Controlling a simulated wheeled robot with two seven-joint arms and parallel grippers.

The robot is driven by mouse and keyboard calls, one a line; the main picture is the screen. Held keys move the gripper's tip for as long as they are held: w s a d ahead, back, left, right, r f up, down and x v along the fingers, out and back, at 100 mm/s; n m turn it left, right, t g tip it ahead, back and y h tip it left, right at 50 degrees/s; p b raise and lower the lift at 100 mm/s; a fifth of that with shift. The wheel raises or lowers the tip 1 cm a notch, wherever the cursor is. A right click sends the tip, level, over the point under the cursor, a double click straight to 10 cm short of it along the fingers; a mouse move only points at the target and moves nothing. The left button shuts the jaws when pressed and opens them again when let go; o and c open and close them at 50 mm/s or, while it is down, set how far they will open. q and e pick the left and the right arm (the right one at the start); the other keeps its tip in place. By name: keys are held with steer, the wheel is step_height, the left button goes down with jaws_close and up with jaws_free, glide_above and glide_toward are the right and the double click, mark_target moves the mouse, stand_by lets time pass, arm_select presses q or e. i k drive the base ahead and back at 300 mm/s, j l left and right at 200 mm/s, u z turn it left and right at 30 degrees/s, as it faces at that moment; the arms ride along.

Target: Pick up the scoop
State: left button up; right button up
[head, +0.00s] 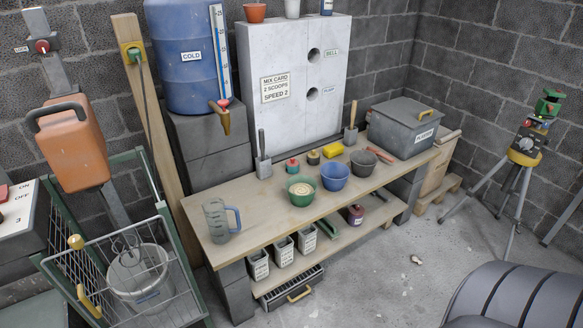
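I cannot clearly make out a scoop in the head view. I cannot tell whether either is a scoop. A green bowl (301,201) with pale contents sits at the bench front, beside a blue bowl (335,184) and a dark grey bowl (363,171). A small pale-brown object (416,260) lies on the floor, too small to identify. Neither gripper shows.
A clear jug (216,226) stands on the bench's left end. A wire-sided cart with a bucket (139,278) is at left. A lidded grey box (403,128) is on the right end. A tripod (523,160) and dark ribbed shape (520,297) stand right. Floor between is mostly clear.

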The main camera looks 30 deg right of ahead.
mark_target(375, 151)
steer(key=z, duration=1.3)
